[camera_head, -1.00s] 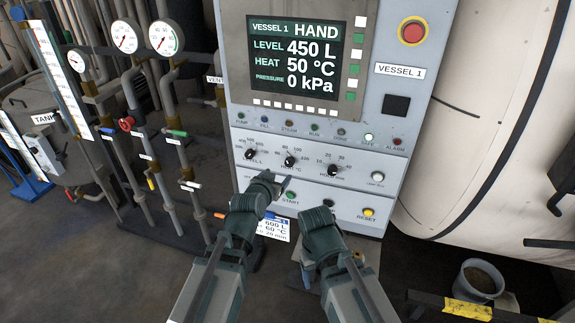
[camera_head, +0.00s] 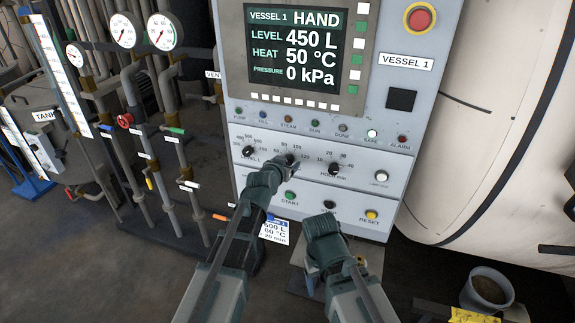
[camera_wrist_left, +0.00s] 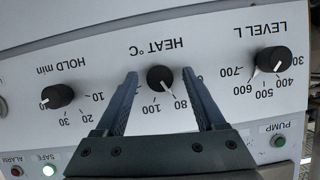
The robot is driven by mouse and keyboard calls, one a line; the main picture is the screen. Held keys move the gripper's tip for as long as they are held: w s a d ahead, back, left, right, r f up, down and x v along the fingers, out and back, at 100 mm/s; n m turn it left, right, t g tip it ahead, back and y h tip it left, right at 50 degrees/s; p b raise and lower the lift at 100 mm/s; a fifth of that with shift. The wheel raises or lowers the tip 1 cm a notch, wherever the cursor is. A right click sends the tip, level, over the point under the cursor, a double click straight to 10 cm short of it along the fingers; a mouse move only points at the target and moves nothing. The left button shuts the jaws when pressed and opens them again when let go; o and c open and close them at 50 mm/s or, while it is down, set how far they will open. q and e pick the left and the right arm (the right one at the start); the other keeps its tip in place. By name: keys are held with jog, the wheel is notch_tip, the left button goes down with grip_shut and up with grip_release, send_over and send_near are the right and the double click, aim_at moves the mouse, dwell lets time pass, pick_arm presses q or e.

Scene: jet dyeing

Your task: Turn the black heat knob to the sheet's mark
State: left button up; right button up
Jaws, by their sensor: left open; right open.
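In the head view the gripper largely hides the knob. The white sheet (camera_head: 274,233) with lines in L, °C and min is below the panel, partly covered by my left arm. My right gripper (camera_head: 323,224) is open and empty, low in front of the panel.
The level knob (camera_wrist_left: 273,60) and hold knob (camera_wrist_left: 58,96) flank the heat knob. The display (camera_head: 296,47) reads 450 L, HEAT 50 °C and 0 kPa. A green START button (camera_head: 290,195) is below the knobs. A red stop button (camera_head: 420,18) is at the upper right.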

pick_arm(q)
grip_shut()
dwell(0.4)
jog(key=n+h, duration=0.2)
jog(key=n, duration=0.1)
jog(key=shift+a+f+b, duration=0.1)
jog(key=shift+a+b, duration=0.05)
jog(key=shift+b, duration=0.2)
jog(key=n+h+b, duration=0.1)
jog(key=n+h, duration=0.1)
jog(key=n, duration=0.1)
jog(key=shift+g+h+b, duration=0.3)
jog(key=shift+b, duration=0.1)
jog(key=shift+n, duration=0.4)
